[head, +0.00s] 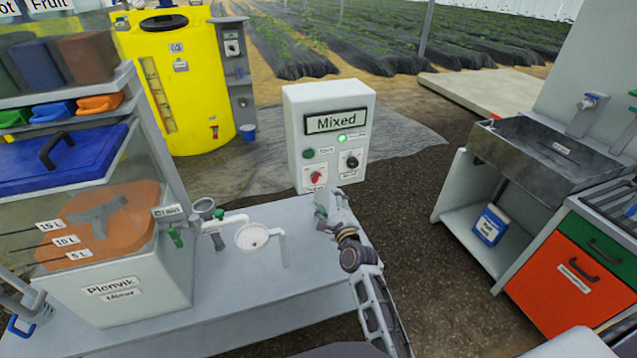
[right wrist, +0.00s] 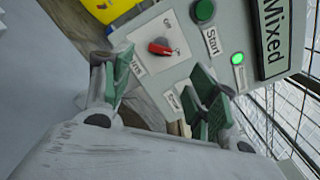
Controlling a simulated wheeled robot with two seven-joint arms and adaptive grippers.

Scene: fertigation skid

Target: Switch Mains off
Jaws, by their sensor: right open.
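The control box (head: 294,125) stands at the far end of the grey bench, its display reading "Mixed". Its red rotary switch (head: 316,176) sits low on the left of the front; the label below it is small in the head view. In the right wrist view the red switch (right wrist: 160,47) is in plain sight, its handle lying roughly across the picture, and its label is partly hidden. My right gripper (head: 335,200) is open and empty just in front of the box's lower part. In the right wrist view its green-padded fingers (right wrist: 160,92) are apart, with the switch beyond them, untouched. My left gripper is out of view.
A green Start button (head: 309,154), a lit green lamp (head: 342,139) and a black knob (head: 351,161) share the panel. A yellow tank (head: 190,100) stands behind.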

